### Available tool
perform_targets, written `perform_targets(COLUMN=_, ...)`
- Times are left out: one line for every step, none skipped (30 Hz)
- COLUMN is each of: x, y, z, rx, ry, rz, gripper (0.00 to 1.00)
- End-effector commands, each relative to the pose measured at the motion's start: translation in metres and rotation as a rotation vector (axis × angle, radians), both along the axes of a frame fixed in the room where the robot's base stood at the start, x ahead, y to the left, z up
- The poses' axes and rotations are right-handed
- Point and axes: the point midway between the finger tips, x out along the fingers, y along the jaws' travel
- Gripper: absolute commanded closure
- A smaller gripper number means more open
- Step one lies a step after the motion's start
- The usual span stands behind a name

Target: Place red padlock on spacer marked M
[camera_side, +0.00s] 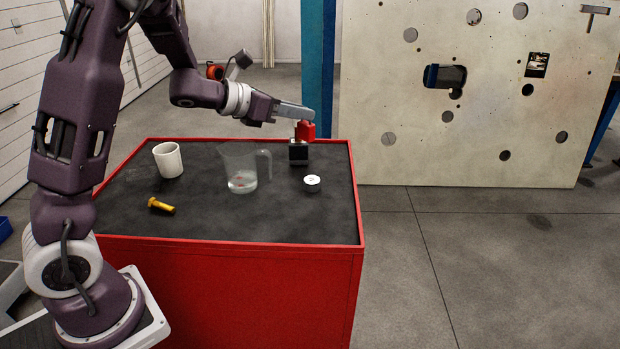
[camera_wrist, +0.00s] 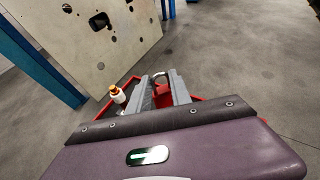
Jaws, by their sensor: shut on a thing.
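My gripper (camera_side: 305,114) is shut on the red padlock (camera_side: 306,131), above the right back part of the red-rimmed table. In the wrist view the padlock (camera_wrist: 162,96) sits between the two grey fingers, its grey shackle pointing up the picture. A short round white-topped piece (camera_side: 312,182) with a small dark mark stands in front of the block. The mark is too small to read, and I see no clear letter M on either piece.
The table (camera_side: 230,246) has a dark top. A clear jug (camera_side: 238,165) stands left of the block, with a white mug (camera_side: 168,160) further left. A yellow bolt (camera_side: 161,206) lies at the front left. The front right of the top is clear.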

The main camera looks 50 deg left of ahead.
Motion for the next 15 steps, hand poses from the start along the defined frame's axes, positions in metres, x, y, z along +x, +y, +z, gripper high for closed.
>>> perform_targets(x=0.000, y=-0.011, z=0.002, rx=0.001, ry=-0.002, rz=-0.028, gripper=1.00)
perform_targets(x=0.000, y=-0.014, z=0.001, rx=0.002, ry=-0.001, rz=-0.038, gripper=1.00)
perform_targets(x=0.000, y=-0.018, z=-0.004, rx=0.001, ry=0.002, rz=-0.048, gripper=1.00)
perform_targets(x=0.000, y=-0.020, z=-0.010, rx=0.000, ry=0.004, rz=-0.052, gripper=1.00)
perform_targets(x=0.000, y=-0.020, z=-0.018, rx=-0.001, ry=0.007, rz=-0.054, gripper=1.00)
perform_targets(x=0.000, y=-0.020, z=-0.029, rx=0.000, ry=0.007, rz=-0.053, gripper=1.00)
perform_targets(x=0.000, y=-0.020, z=-0.036, rx=0.000, ry=0.007, rz=-0.053, gripper=1.00)
perform_targets(x=0.000, y=-0.020, z=-0.042, rx=0.000, ry=0.007, rz=-0.053, gripper=1.00)
perform_targets(x=0.000, y=-0.020, z=-0.048, rx=0.001, ry=0.005, rz=-0.053, gripper=1.00)
perform_targets(x=0.000, y=-0.019, z=-0.052, rx=0.001, ry=0.003, rz=-0.051, gripper=1.00)
perform_targets(x=0.000, y=-0.019, z=-0.057, rx=0.001, ry=0.003, rz=-0.052, gripper=1.00)
perform_targets(x=0.000, y=-0.019, z=-0.066, rx=0.000, ry=0.005, rz=-0.052, gripper=1.00)
perform_targets(x=0.000, y=-0.019, z=-0.073, rx=0.001, ry=0.006, rz=-0.051, gripper=1.00)
perform_targets(x=0.000, y=-0.019, z=-0.079, rx=0.001, ry=0.005, rz=-0.051, gripper=1.00)
perform_targets(x=0.000, y=-0.020, z=-0.086, rx=0.001, ry=0.003, rz=-0.052, gripper=1.00)
